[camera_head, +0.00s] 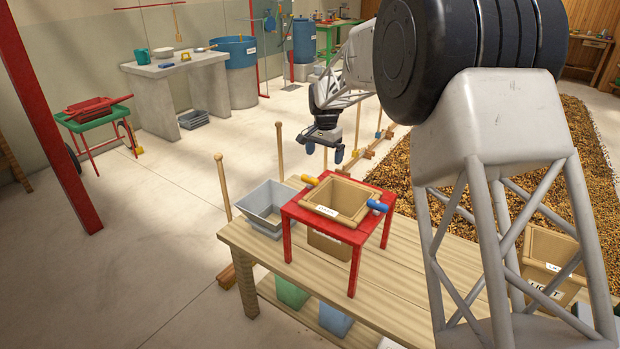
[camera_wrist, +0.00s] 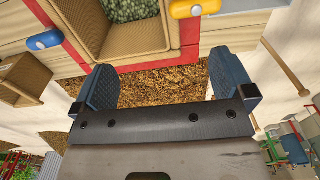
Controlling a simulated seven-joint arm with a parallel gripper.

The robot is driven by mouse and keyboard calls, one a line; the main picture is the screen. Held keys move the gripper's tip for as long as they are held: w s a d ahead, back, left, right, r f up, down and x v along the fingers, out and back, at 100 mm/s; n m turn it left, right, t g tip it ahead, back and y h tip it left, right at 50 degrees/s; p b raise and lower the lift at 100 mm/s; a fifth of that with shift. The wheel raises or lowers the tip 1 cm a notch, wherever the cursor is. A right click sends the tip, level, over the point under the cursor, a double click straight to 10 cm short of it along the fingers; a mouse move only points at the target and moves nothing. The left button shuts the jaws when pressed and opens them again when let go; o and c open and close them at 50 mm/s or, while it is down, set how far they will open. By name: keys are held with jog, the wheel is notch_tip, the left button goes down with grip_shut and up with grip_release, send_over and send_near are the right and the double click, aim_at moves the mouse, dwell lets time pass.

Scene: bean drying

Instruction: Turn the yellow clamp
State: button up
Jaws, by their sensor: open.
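The yellow clamp (camera_head: 310,180) sits on the left rim of the red stand (camera_head: 292,211), beside the tan wooden frame (camera_head: 335,213). In the wrist view the yellow clamp (camera_wrist: 197,8) lies at the top, beyond my right-hand finger, with a pale button-like end showing. My gripper (camera_head: 324,151) is open and empty. It hangs above and behind the stand, apart from the clamp. In the wrist view my gripper (camera_wrist: 166,82) shows its two blue fingers spread wide, with nothing between them. A blue clamp (camera_head: 377,206) sits on the stand's opposite side.
The stand is on a wooden table (camera_head: 250,238), with a grey bin (camera_head: 268,205) to its left. A tan box (camera_head: 545,255) stands at the right. Wooden posts (camera_head: 280,150) rise behind the table.

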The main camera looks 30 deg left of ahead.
send_over(310, 176)
notch_tip(310, 176, down, 3)
jog(key=shift+s, duration=0.1)
jog(key=shift+f, duration=0.15)
jog(key=shift+f, duration=3.75)
jog(key=shift+c, duration=0.3)
jog(key=c, duration=0.8)
